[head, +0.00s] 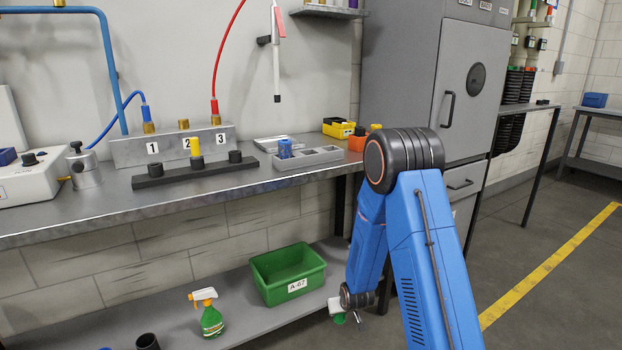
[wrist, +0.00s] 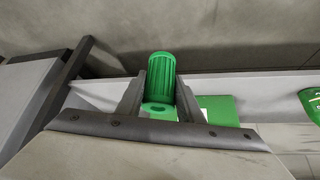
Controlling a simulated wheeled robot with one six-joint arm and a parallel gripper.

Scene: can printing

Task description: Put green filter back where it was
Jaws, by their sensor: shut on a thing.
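The green filter (wrist: 160,79) is a ribbed green cylinder. It sits between the two dark fingers of my gripper (wrist: 160,98) in the wrist view, and the fingers are shut on it. A yellow filter (head: 195,147) stands at position 2 of the black holder (head: 160,181).
The metal workbench (head: 95,215) runs along the wall. On the lower shelf (head: 185,320) stand a green crate (head: 287,289) and a green spray bottle (head: 210,319). Small yellow (head: 339,129) and orange bins sit near the grey cabinet (head: 420,95). Open floor lies at right.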

